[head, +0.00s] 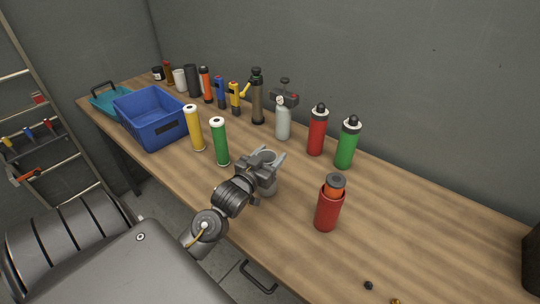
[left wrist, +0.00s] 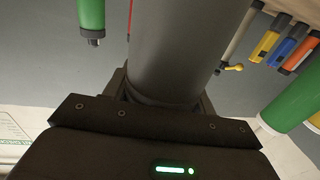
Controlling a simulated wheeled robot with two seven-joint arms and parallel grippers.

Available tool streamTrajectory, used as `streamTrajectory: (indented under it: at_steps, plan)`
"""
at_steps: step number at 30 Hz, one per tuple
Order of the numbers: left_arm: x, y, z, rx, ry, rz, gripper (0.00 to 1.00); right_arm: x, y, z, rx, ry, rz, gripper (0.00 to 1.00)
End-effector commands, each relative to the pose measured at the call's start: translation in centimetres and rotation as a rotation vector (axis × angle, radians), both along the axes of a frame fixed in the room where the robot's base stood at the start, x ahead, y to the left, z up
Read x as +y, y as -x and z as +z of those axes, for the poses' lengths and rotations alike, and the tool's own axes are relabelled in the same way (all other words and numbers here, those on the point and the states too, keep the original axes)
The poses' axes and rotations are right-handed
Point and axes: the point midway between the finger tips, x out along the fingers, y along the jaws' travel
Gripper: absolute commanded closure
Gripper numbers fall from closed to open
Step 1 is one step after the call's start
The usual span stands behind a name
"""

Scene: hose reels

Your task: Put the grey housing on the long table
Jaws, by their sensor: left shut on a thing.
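The grey housing, a plain grey cylinder (head: 268,187), is in my left gripper (head: 268,160) at the front edge of the long wooden table (head: 400,230). In the left wrist view the grey housing (left wrist: 180,50) rises large and smooth between the jaws, which are shut on it. The gripper covers its upper part in the head view. I cannot tell whether its base touches the tabletop. My right gripper is not in view.
A green cylinder (head: 219,142) and a yellow one (head: 194,128) stand left of the gripper. A red container with an orange insert (head: 327,208) stands to its right. A blue crate (head: 150,117) is further left; bottles line the back. Bare tabletop lies at right.

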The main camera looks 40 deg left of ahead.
Motion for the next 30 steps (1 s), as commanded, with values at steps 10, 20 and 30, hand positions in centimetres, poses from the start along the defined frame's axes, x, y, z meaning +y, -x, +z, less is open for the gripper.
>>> streamTrajectory:
  at_steps: [10, 20, 30]
  plan:
    - [0.0, 0.0, -0.2, 0.000, 0.000, -0.001, 0.22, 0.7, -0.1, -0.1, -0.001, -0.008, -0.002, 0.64]
    - [-0.1, 0.5, -0.1, 0.001, 0.000, -0.001, 0.22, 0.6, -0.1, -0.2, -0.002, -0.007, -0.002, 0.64]
    - [-1.2, 7.2, -0.4, 0.003, 0.000, -0.001, 0.22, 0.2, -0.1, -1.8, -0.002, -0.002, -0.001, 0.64]
